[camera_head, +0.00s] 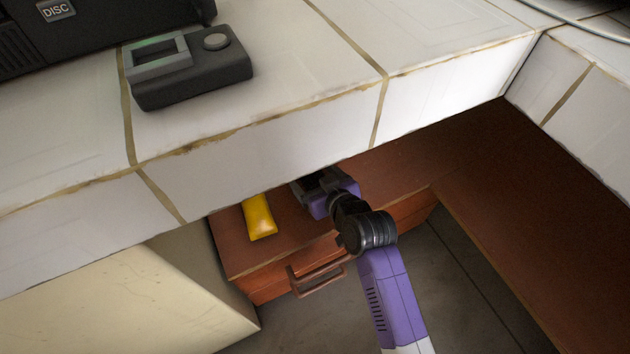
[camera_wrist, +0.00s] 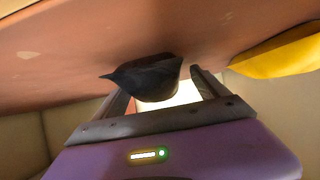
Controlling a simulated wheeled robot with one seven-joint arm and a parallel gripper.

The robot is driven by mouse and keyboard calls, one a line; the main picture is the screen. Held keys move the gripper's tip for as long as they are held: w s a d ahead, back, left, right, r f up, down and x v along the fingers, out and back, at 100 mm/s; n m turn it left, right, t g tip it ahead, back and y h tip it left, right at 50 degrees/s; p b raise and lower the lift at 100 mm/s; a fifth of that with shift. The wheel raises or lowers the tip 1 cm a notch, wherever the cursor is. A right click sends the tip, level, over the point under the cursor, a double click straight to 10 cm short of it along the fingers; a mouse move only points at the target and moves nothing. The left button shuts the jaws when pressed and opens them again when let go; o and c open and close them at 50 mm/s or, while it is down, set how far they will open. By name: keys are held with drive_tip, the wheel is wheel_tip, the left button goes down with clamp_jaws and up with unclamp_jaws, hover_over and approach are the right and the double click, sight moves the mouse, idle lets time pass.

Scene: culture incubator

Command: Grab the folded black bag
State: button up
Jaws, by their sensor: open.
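The folded black bag (camera_wrist: 146,76) shows in the wrist view as a dark bundle with a pointed end at the left, against the reddish-brown cabinet top (camera_wrist: 60,45). My gripper (camera_wrist: 162,88) is open, with one finger on each side of the bag in that picture. I cannot tell whether the fingers touch it. In the head view, my gripper (camera_head: 318,184) is over the brown drawer cabinet, close under the tiled counter's edge. The bag cannot be made out there.
A yellow pouch (camera_head: 259,216) lies left of my gripper on the cabinet (camera_head: 240,258), which has a front handle (camera_head: 318,281). The white tiled counter (camera_head: 290,140) overhangs it and carries a dark grey device (camera_head: 190,75). Another brown surface (camera_head: 520,200) lies right.

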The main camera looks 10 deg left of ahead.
drive_tip(key=shift+c, duration=0.4)
drive_tip(key=c, duration=1.4)
